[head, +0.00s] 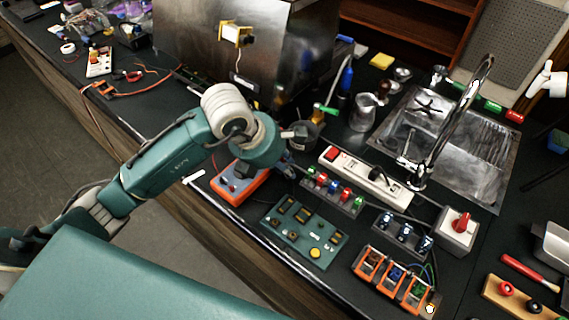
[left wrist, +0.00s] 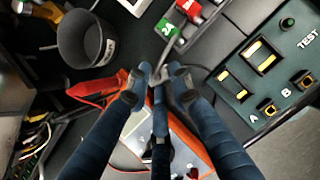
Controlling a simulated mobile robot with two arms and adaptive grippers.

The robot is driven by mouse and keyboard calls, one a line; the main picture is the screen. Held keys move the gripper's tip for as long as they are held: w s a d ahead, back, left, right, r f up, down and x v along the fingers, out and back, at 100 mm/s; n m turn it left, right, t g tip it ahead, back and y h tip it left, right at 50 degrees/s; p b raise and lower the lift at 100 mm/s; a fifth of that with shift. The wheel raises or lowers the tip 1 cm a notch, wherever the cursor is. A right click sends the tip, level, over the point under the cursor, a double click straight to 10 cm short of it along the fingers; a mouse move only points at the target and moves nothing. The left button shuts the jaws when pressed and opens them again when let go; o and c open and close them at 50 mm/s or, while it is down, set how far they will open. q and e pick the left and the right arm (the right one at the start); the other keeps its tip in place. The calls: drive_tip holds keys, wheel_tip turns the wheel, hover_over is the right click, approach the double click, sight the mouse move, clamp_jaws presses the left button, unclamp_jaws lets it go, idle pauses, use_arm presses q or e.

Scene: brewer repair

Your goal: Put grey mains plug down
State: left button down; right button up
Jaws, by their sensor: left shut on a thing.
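My left gripper (left wrist: 163,82) is closed in the left wrist view, its fingertips around a small grey piece, seemingly the grey mains plug (left wrist: 160,73). The fingers hide most of it, and a grey cable (left wrist: 170,48) runs up from there. In the head view my left gripper (head: 287,162) is low over the bench, just beyond the orange meter (head: 239,184), and the plug cannot be made out. The white power strip (head: 365,178) with a red switch lies to its right. My right gripper is not in view.
A green test board (head: 304,232) and a row of coloured terminals (head: 333,192) lie close to the right. A dark cup (left wrist: 87,38) and red clip (left wrist: 95,90) are near the gripper. The sink (head: 452,150) is farther back. Bare bench is scarce here.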

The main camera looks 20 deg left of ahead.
use_arm(q)
drive_tip(key=c, duration=1.5)
unclamp_jaws()
drive_tip(key=b+v, duration=0.1)
drive_tip(key=v, duration=1.1)
drive_tip(key=shift+b, duration=0.4)
